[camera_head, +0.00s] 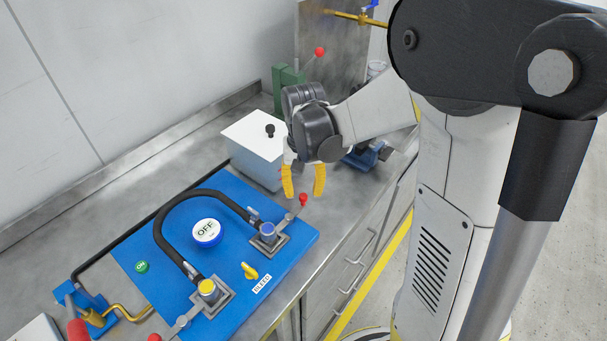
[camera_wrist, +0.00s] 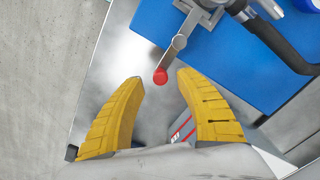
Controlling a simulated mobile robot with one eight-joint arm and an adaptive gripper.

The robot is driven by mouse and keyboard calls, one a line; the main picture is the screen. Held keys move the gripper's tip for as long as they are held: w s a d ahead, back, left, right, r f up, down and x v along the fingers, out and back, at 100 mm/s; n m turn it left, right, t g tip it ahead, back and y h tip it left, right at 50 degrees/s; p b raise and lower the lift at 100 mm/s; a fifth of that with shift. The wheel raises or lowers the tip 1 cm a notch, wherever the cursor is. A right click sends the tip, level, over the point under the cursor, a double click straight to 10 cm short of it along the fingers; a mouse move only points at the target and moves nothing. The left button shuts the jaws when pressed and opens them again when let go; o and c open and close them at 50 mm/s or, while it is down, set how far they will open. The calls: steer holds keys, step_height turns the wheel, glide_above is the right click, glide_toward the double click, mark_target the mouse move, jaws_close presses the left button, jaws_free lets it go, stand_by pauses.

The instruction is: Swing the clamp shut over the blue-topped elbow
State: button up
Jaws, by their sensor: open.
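The blue-topped elbow (camera_head: 267,230) sits on a square grey fitting on the blue board, at one end of the black hose. Its clamp (camera_head: 289,217) is a grey arm pointing outward, away from the elbow, with a red knob (camera_head: 303,199) at its end. The clamp arm also shows in the wrist view (camera_wrist: 178,45), with the red knob (camera_wrist: 160,76). My gripper (camera_head: 303,195) has yellow fingers, open and empty. In the wrist view the knob appears in the gap between the fingertips (camera_wrist: 160,78); I cannot tell its depth or whether anything touches.
The yellow-topped elbow (camera_head: 207,288) holds the hose's other end. An OFF button (camera_head: 206,232), a green button (camera_head: 142,267) and a yellow bleed handle (camera_head: 249,271) are on the blue board (camera_head: 185,205). A white box (camera_head: 252,152) stands behind my gripper. The bench edge lies to the right.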

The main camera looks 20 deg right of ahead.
step_height(320, 180, up, 10)
stand_by(0.3)
steer(key=shift+s, duration=0.15)
steer(key=s+a+r+n+t, duration=0.1)
steer(key=s+a+n+t, duration=0.1)
steer(key=s, duration=0.4)
steer(key=s+a+r+n+t, duration=0.1)
steer(key=s+a+n+t, duration=0.1)
steer(key=s+t, duration=0.3)
steer(key=shift+s+a+r, duration=0.2)
steer(key=shift+s+a, duration=0.2)
steer(key=shift+a, duration=0.1)
stand_by(0.7)
